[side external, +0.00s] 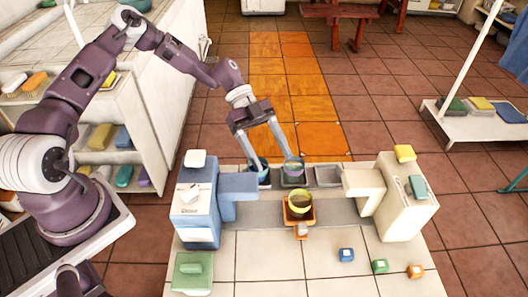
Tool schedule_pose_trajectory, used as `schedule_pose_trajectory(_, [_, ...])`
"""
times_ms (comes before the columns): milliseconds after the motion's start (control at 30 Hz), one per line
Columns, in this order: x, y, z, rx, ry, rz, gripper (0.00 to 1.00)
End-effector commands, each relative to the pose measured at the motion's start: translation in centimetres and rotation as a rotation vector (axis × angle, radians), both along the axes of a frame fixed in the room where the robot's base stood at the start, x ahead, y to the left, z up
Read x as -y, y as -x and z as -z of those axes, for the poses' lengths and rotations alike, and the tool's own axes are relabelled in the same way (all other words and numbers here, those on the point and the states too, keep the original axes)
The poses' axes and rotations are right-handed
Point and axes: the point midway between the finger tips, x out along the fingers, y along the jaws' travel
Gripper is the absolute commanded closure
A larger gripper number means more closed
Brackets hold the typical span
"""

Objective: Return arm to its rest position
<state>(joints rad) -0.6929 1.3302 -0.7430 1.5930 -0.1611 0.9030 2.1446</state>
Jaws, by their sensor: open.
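My gripper (276,165) hangs at the end of my purple arm over the back of the tiled worktop (262,268). Its two long grey fingers point down and are spread apart. The left fingertip is at a blue cup-like item (258,170), and the right one is at a pale purple and green cup-like item (293,170). I cannot tell whether either fingertip touches. Nothing is clearly held between the fingers.
A blue machine (194,212) and a cream machine (402,205) flank the worktop. White shelving (150,130) stands behind my arm.

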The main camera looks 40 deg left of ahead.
Motion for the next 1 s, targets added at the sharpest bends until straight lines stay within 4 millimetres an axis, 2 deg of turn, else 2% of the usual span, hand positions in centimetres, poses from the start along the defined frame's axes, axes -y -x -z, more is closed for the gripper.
schedule_pose_trajectory(67, [-1.5,0.2,-1.2,-0.02,-0.182,-0.012,0.32])
schedule_pose_trajectory(167, [-2.1,2.5,-4.7,-0.111,-0.426,-0.079,0.32])
schedule_pose_trajectory(233, [-2.8,4.3,-7.7,-0.159,-0.602,-0.187,0.32])
schedule_pose_trajectory(333, [-3.8,7.1,-12.2,-0.193,-0.807,-0.414,0.32])
schedule_pose_trajectory(433, [-4.6,10.5,-16.7,-0.198,-0.922,-0.706,0.32])
schedule_pose_trajectory(500, [-5.0,13.2,-19.4,-0.193,-0.938,-0.932,0.32])
schedule_pose_trajectory(600, [-5.5,17.4,-22.4,-0.201,-0.864,-1.251,0.32])
schedule_pose_trajectory(733, [-6.0,21.9,-24.0,-0.251,-0.674,-1.553,0.32])
schedule_pose_trajectory(833, [-6.2,23.9,-24.2,-0.298,-0.554,-1.673,0.32])
schedule_pose_trajectory(1000, [-6.3,24.8,-24.2,-0.332,-0.484,-1.733,0.32])
